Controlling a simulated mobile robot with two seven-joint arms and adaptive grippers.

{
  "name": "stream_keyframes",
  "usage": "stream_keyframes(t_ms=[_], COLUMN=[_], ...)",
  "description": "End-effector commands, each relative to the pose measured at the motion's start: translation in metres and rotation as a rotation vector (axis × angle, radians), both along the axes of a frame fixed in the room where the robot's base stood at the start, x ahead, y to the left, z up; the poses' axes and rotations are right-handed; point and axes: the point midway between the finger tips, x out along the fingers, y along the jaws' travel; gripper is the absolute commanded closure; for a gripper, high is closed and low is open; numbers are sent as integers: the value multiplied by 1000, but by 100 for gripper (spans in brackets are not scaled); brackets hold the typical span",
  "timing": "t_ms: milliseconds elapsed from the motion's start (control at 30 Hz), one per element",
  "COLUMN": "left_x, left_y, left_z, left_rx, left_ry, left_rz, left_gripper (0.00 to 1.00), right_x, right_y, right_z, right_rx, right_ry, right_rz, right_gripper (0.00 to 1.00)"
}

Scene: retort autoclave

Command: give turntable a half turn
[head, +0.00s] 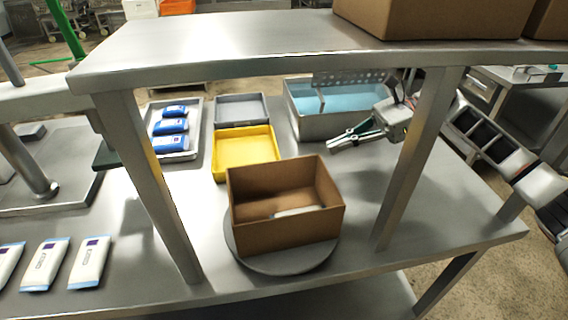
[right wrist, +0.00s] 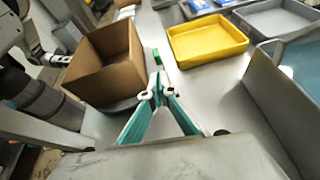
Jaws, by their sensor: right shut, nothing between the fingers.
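The turntable (head: 288,262) is a round grey disc on the steel table, under an open cardboard box (head: 285,232). Something pale lies inside the box. The box hides most of the disc; in the right wrist view the box (right wrist: 108,65) stands left of the fingers. My right gripper (head: 333,141) is shut and empty, above the table behind and right of the box, in front of the blue-lined basin. In the right wrist view its green fingers (right wrist: 158,82) meet at the tips, apart from the box. My left gripper is not visible.
A yellow tray (head: 218,164), a grey tray (head: 241,122) and a water basin (head: 303,130) stand behind the box. A tray of blue pouches (head: 196,148) is further left. Shelf posts (head: 405,175) flank the turntable. White pouches (head: 90,262) lie front left.

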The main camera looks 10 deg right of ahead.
Motion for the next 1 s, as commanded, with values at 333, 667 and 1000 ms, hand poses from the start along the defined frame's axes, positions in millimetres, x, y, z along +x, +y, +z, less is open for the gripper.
stream_keyframes(t_ms=[333, 667, 1000], left_x=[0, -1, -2], left_y=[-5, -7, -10], left_z=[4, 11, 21], left_rx=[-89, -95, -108], left_ry=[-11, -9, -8], left_rz=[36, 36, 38], left_gripper=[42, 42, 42], right_x=[-4, -7, -9], right_y=[-13, 40, 92], right_z=[-14, -41, -56], right_rx=[-111, -106, -106], right_ry=[-56, -56, -57], right_rz=[84, 85, 82], right_gripper=[100, 100, 100])
